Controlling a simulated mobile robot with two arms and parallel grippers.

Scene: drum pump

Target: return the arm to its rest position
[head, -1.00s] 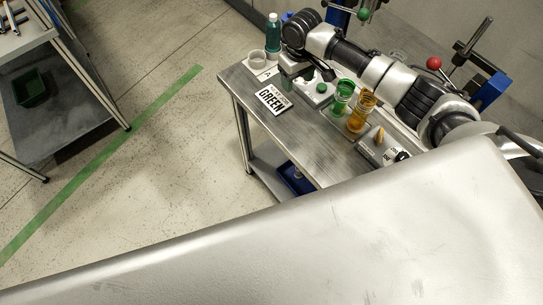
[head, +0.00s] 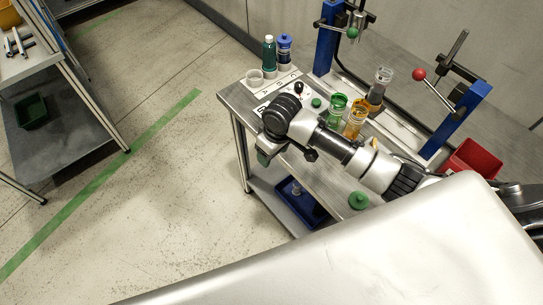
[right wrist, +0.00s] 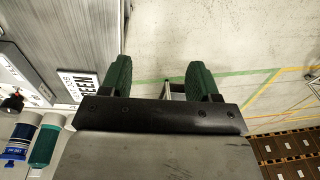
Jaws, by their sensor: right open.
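My right arm (head: 345,150) comes in from the right in the head view and reaches over the metal table (head: 232,97). Its wrist is past the table's front left edge, with the right gripper (head: 263,158) pointing down at that edge. In the right wrist view the right gripper (right wrist: 160,82) has its two green fingers wide apart with nothing between them. Bare floor lies below the fingers. My left gripper is not in view.
Blue pump stands (head: 325,45) and a red bin (head: 472,160) are behind. A blue tray (head: 300,205) sits on the lower shelf.

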